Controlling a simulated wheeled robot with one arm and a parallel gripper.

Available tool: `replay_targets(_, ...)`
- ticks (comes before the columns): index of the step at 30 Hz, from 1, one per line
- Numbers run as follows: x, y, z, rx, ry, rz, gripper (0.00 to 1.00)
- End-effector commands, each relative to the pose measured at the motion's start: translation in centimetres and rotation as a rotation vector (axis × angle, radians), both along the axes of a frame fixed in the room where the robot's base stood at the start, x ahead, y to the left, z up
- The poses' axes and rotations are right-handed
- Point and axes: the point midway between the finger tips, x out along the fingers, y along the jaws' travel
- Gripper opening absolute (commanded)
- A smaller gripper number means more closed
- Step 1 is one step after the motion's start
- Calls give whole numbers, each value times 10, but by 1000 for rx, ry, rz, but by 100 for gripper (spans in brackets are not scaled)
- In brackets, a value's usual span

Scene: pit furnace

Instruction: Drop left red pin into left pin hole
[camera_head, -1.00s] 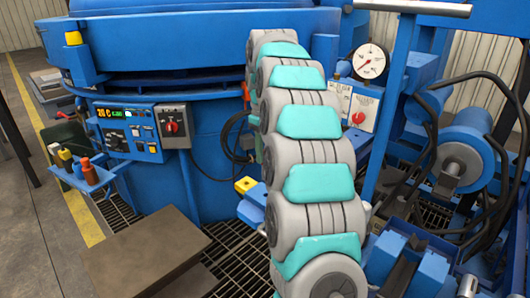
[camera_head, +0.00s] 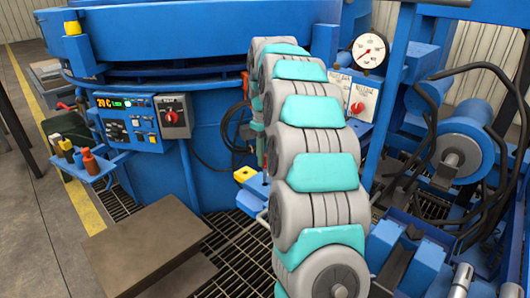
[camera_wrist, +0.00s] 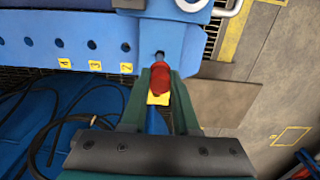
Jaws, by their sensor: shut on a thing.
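In the wrist view my gripper (camera_wrist: 160,80) has dark green fingers shut on a red pin (camera_wrist: 161,77). The pin's far end lies close to a dark hole (camera_wrist: 159,55) in a blue block (camera_wrist: 160,36); I cannot tell whether it touches or enters it. A yellow patch (camera_wrist: 158,98) shows just below the pin, between the fingers.
A blue panel (camera_wrist: 70,28) with several holes and yellow number labels lies left of the block. Dark hoses (camera_wrist: 60,110) loop at lower left. The head view shows the blue furnace (camera_head: 225,130), control box (camera_head: 127,121), pressure gauge (camera_head: 370,50) and a brown platform (camera_head: 150,240).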

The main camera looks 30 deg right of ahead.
Motion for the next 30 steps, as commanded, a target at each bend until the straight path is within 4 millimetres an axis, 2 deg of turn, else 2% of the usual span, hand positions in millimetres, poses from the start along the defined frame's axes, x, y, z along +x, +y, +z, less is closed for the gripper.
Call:
replay_targets(12,0,0,-29,0,0,0,0)
replay_targets(30,0,0,-60,-1,-1,0,0)
